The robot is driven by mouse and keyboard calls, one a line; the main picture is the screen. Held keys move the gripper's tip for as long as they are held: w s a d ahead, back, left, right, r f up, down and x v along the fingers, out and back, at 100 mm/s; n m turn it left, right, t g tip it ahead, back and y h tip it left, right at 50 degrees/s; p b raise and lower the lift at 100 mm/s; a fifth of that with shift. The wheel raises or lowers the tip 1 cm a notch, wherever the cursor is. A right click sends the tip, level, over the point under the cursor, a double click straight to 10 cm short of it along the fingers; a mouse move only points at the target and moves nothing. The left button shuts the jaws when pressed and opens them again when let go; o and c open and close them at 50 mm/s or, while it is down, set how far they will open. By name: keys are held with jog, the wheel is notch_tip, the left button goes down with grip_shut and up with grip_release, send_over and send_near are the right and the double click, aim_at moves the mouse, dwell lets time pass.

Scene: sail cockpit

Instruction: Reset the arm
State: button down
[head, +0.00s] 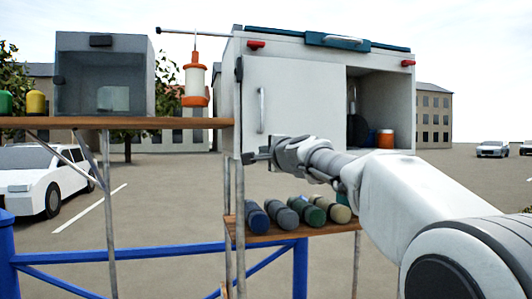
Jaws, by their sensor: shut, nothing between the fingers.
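My gripper (252,158) is in the head view, at the end of my white arm, which reaches in from the lower right. It is shut and empty. It sits just in front of the lower left corner of the white cabinet (290,100), below the vertical handle of its door panel. I cannot tell whether the gripper touches the cabinet. The cabinet's right side is open, and its dark inside shows.
An orange jar (385,138) stands inside the cabinet. Several rolled bundles (313,213) lie on the lower shelf. A grey box (103,75) stands on the left shelf (150,123). An orange-and-white lantern (195,82) hangs beside the cabinet. A blue railing (60,257) crosses the lower left.

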jog(key=s+a+p, duration=0.2)
jog(key=s+a, duration=0.2)
jog(key=a, duration=0.3)
jog(key=s+d+f+n+g, duration=0.4)
jog(key=s+f+n, duration=0.4)
jog(key=s, duration=0.4)
jog(key=s+d+f+n+g+h, duration=0.3)
jog(key=s+d+f, duration=0.5)
jog(key=s+f, duration=0.3)
jog(key=s+d+f+n+g+h, duration=0.2)
jog(key=s+d+f, duration=0.6)
jog(key=s+f, duration=0.4)
jog(key=s+n+g, duration=0.1)
jog(key=s+g, duration=0.1)
jog(key=s, duration=0.2)
jog(key=shift+d+f+h, duration=0.2)
jog(key=shift+f+h, duration=0.1)
jog(key=shift+h, duration=0.1)
